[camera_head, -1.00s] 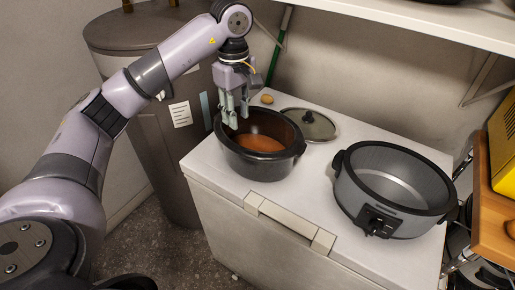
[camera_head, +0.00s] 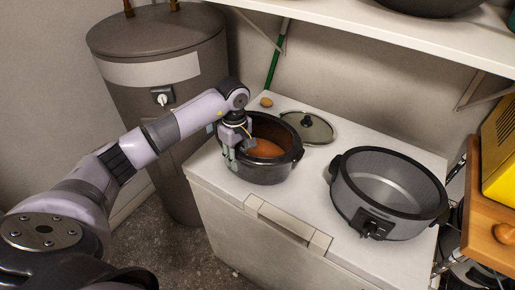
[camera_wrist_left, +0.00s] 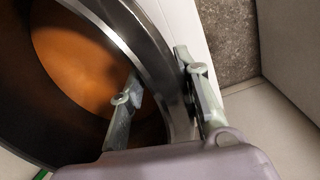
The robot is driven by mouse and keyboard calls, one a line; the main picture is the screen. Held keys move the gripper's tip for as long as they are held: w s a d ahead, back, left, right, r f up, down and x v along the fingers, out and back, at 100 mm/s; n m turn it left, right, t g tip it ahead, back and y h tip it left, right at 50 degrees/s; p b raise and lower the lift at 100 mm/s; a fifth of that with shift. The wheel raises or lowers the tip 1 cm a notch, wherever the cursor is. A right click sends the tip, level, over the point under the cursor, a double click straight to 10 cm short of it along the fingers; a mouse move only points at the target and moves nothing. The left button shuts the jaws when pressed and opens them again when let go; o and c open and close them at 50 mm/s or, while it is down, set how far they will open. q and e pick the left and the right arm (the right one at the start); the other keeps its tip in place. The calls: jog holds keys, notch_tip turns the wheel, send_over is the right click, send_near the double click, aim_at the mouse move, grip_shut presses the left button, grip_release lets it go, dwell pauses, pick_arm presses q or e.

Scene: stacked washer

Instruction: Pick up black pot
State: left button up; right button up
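The black pot (camera_head: 270,172), with a brown-orange inside, stands upright on the white chest. My left gripper (camera_head: 232,158) is at the pot's left rim, pointing down. In the left wrist view its two fingers (camera_wrist_left: 160,92) straddle the pot wall (camera_wrist_left: 150,52), one inside and one outside. The fingers are apart, with a gap visible between the inner finger and the wall. Whether the outer finger touches the wall is hard to tell. My right gripper is not in view.
A grey cooker base (camera_head: 390,195) stands to the right of the pot. A glass lid (camera_head: 308,127) and a small round brown item (camera_head: 266,101) lie behind it. A brown tank (camera_head: 160,60) stands at the left, and a shelf (camera_head: 380,25) hangs above.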

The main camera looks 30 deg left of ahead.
pick_arm(q)
jog(key=shift+f, duration=0.95)
grip_shut()
jog(key=shift+w+r, duration=0.1)
jog(key=shift+r, duration=0.05)
